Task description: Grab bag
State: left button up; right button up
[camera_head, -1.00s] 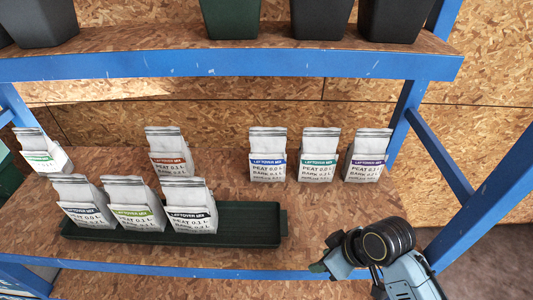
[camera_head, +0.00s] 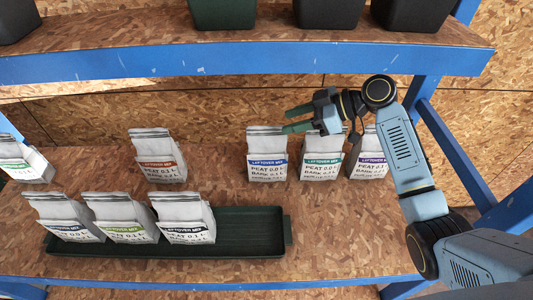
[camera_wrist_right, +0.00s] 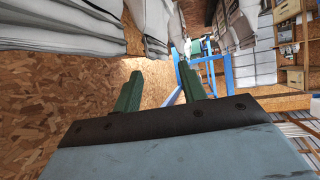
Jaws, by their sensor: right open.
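Several white paper bags labelled "Leftover Mix" stand on the shelf. In the head view a blue-label bag (camera_head: 267,158), a teal-label bag (camera_head: 321,165) and a purple-label bag (camera_head: 368,160) stand in a row at the back right. A red-label bag (camera_head: 158,158) stands further left. My right gripper (camera_head: 288,121) is open and empty, its green fingers pointing left. In the picture it overlaps the tops of the blue-label and teal-label bags; contact cannot be told. The right wrist view shows both fingers (camera_wrist_right: 160,92) apart with nothing between them. My left gripper is out of view.
A dark green tray (camera_head: 262,232) at the front holds three more bags (camera_head: 121,219). Another bag (camera_head: 22,160) is at the left edge. An upper shelf with a blue edge (camera_head: 230,62) holds dark pots (camera_head: 328,12) close above my right gripper. Bare shelf lies right of the tray.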

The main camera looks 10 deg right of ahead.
aim_at(273, 126)
jog(key=p+x, duration=0.1)
jog(key=x, duration=0.4)
jog(key=shift+w+a+f, duration=0.1)
jog(key=shift+w, duration=0.05)
jog(key=shift+c, duration=0.3)
grip_shut()
